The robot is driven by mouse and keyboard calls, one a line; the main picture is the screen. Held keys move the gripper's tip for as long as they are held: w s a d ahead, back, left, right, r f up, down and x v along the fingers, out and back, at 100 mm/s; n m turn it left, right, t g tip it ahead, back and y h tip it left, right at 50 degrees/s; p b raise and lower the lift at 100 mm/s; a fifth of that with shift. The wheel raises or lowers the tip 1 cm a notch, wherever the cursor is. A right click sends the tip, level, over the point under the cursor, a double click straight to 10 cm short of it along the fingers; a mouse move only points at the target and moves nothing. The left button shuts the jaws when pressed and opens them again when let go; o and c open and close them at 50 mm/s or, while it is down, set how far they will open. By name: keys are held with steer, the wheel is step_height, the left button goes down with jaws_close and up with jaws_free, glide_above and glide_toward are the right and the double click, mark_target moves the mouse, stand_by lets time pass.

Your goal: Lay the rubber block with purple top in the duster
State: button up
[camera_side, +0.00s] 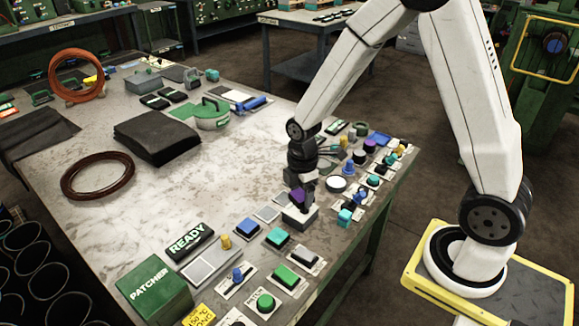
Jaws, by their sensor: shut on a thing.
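My gripper (300,186) points down near the right front edge of the workbench. It is shut on the rubber block with purple top (298,197), which is partly hidden by the fingers. No readable label marks the duster. A green rounded device (208,115) with a pale label sits farther back on the bench, but I cannot tell whether it is the duster.
Small coloured controls and blocks crowd the bench's right edge. Black sheets (157,137) and a brown ring (97,176) lie left. The bench middle is clear.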

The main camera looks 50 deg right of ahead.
steer(key=m, duration=0.2)
steer(key=w+r+m, duration=0.1)
steer(key=m, duration=0.1)
steer(key=w+a+r+m, duration=0.1)
steer(key=m, duration=0.4)
steer(key=w+r+m, duration=0.1)
steer(key=m, duration=0.1)
steer(key=a+m, duration=0.1)
steer(key=m, duration=0.1)
steer(key=shift+w+r+m, duration=0.25)
steer(key=shift+r+m, duration=0.1)
steer(key=shift+m, duration=0.05)
steer(key=f, duration=0.1)
steer(key=w+f, duration=0.1)
steer(key=f, duration=0.1)
steer(key=w+f, duration=0.1)
steer(key=shift+d+f, duration=0.15)
steer(key=shift+f, duration=0.15)
steer(key=w+f, duration=0.3)
steer(key=w, duration=0.1)
steer(key=w+f, duration=0.3)
steer(key=w, duration=0.2)
steer(key=w+f, duration=0.3)
steer(key=w, duration=0.1)
steer(key=shift+w+f, duration=0.1)
steer(key=shift+w, duration=0.05)
